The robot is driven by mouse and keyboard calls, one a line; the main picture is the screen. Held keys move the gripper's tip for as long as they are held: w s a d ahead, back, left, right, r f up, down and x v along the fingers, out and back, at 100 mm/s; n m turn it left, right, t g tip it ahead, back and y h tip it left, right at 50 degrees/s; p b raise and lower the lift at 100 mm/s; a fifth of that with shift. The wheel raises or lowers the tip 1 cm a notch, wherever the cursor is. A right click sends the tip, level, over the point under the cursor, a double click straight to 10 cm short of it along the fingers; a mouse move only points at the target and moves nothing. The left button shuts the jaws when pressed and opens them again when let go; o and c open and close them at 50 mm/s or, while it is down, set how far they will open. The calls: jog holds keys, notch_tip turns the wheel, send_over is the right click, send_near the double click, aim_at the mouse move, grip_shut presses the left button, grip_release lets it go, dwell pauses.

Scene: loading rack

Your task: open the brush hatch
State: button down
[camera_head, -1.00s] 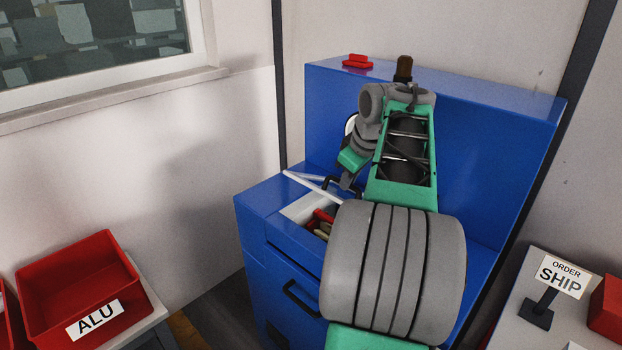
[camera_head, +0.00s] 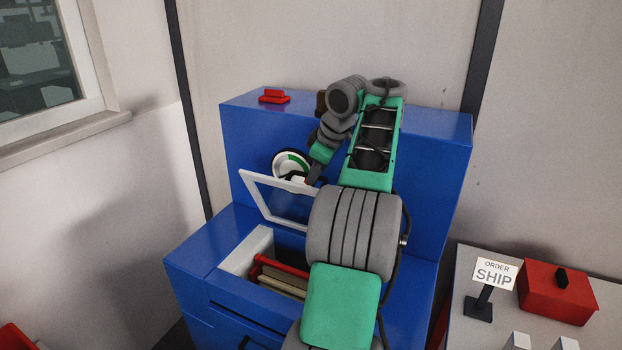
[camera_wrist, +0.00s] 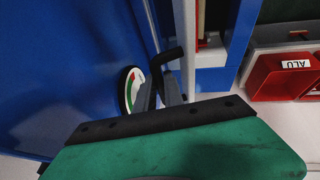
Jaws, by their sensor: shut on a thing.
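The brush hatch (camera_head: 252,200) is a clear pane in a white frame on the blue cabinet. It stands tilted steeply up, and the compartment (camera_head: 238,258) below it is uncovered. Red and beige brush-like items (camera_head: 280,275) lie inside, partly hidden by my arm. My gripper (camera_head: 314,176) is at the raised edge of the hatch. In the wrist view my gripper (camera_wrist: 160,88) is shut on the black hatch handle (camera_wrist: 171,56). The hatch shows there only edge-on, as a thin pale strip.
A round white-and-green dial (camera_head: 290,164) sits on the cabinet's upright back panel (camera_head: 250,150), close behind the hatch and gripper. A red block (camera_head: 274,96) lies on top of the panel. A table with a SHIP sign (camera_head: 494,274) and red box (camera_head: 558,292) stands right.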

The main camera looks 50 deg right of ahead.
jog(key=shift+d+f, duration=0.2)
jog(key=shift+f, duration=0.1)
jog(key=c, duration=1.8)
grip_release()
jog(key=shift+o, duration=0.6)
jog(key=shift+w+d, duration=0.1)
jog(key=shift+d, duration=0.1)
jog(key=shift+o, duration=1.1)
jog(key=shift+a+r, duration=0.15)
